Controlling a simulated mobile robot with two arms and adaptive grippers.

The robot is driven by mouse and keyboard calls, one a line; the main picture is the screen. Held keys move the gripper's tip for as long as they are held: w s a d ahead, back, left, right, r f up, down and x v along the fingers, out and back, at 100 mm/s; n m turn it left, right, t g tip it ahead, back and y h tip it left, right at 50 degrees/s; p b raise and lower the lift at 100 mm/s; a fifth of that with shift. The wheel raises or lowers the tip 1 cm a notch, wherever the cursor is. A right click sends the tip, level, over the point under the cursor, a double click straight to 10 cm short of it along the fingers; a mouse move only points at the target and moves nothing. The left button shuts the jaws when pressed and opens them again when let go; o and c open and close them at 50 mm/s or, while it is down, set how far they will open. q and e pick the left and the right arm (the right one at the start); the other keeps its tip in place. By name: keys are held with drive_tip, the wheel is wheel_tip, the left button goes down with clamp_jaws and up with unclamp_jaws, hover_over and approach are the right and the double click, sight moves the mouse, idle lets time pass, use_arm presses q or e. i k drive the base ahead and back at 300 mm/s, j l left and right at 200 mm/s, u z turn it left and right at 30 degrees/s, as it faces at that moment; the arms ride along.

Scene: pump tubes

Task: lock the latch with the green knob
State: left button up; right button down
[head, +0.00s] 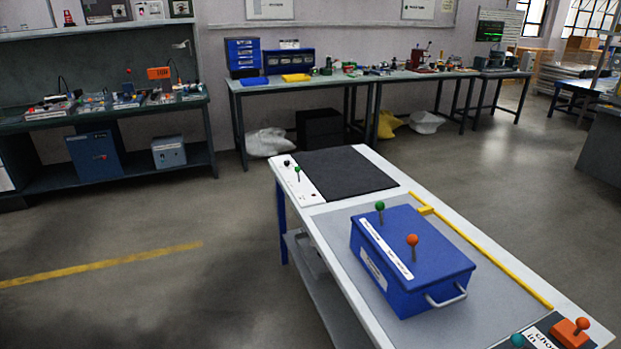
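A blue box (407,276) with a closed lid sits on the white workbench. A green knob (379,206) stands up on a short stem at the box's far left edge. An orange knob (412,239) stands on a stem nearer me, by a white label strip (386,249). The latch parts under the knobs are too small to make out. A second, smaller green knob (297,168) stands on a white panel at the bench's far left. Neither of my grippers is in view.
A dark mat (347,171) covers the bench's far end. A yellow strip (483,251) runs along the right side. An orange knob (582,324) on a block and a teal knob (517,340) are at the near right. The box has a front handle (446,297).

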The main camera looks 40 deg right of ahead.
sight(379, 206)
drive_tip(key=i+z, duration=0.2)
drive_tip(key=i, duration=0.25)
drive_tip(key=i+j+z, duration=0.2)
drive_tip(key=i, duration=0.25)
drive_tip(key=i+j+z, duration=0.25)
drive_tip(key=i, duration=0.2)
drive_tip(key=i+j+z, duration=0.2)
drive_tip(key=i, duration=0.2)
drive_tip(key=i+j+z, duration=0.5)
drive_tip(key=z, duration=0.2)
drive_tip(key=i+j+z, duration=0.3)
drive_tip(key=j+z, duration=0.35)
drive_tip(key=i+j+z, duration=0.1)
drive_tip(key=j+z, duration=0.25)
drive_tip(key=j, duration=0.2)
